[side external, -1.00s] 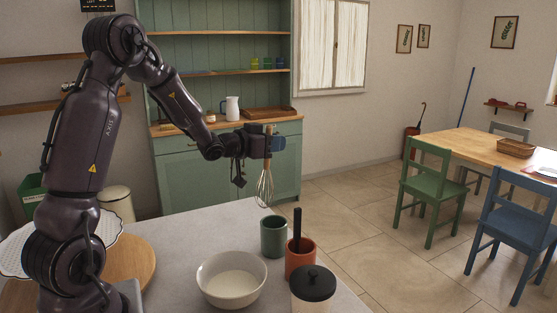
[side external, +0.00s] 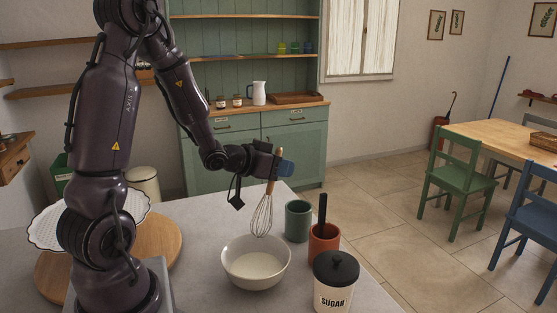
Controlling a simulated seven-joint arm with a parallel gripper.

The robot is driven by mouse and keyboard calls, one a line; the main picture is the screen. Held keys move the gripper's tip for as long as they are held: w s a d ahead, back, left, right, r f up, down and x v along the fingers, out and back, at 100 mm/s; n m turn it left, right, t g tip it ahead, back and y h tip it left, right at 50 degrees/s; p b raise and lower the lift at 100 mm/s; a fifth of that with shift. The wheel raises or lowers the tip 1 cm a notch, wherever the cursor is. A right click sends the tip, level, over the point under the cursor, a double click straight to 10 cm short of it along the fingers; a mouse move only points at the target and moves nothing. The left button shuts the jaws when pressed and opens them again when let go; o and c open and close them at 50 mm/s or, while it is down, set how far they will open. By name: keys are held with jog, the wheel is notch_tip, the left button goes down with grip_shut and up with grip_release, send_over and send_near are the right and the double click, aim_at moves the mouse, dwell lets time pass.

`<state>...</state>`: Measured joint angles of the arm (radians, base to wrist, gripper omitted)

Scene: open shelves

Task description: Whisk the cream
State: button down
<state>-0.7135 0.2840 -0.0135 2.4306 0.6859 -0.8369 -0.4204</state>
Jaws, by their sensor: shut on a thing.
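A whisk (side external: 262,214) with a wooden handle and wire loops hangs from my gripper (side external: 274,168), which is shut on the handle. The whisk tilts slightly, with its wires pointing down. A white bowl (side external: 235,270) stands on the grey counter, with pale cream (side external: 257,264) in its bottom. The wire end shows at the bowl's far rim in this view. I cannot tell whether it is over the bowl or behind it. The wires appear clear of the cream.
A green cup (side external: 298,222) and an orange cup (side external: 323,246) holding a dark-handled tool stand right of the bowl. A sugar jar (side external: 334,290) with a black lid is in front of them. A round wooden board (side external: 165,245) and a white scalloped plate (side external: 45,230) are at left.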

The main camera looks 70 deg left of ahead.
notch_tip(320, 180, down, 9)
jog(key=s, duration=0.1)
jog(key=shift+s+d, duration=0.3)
jog(key=shift+d, duration=0.15)
dwell(0.5)
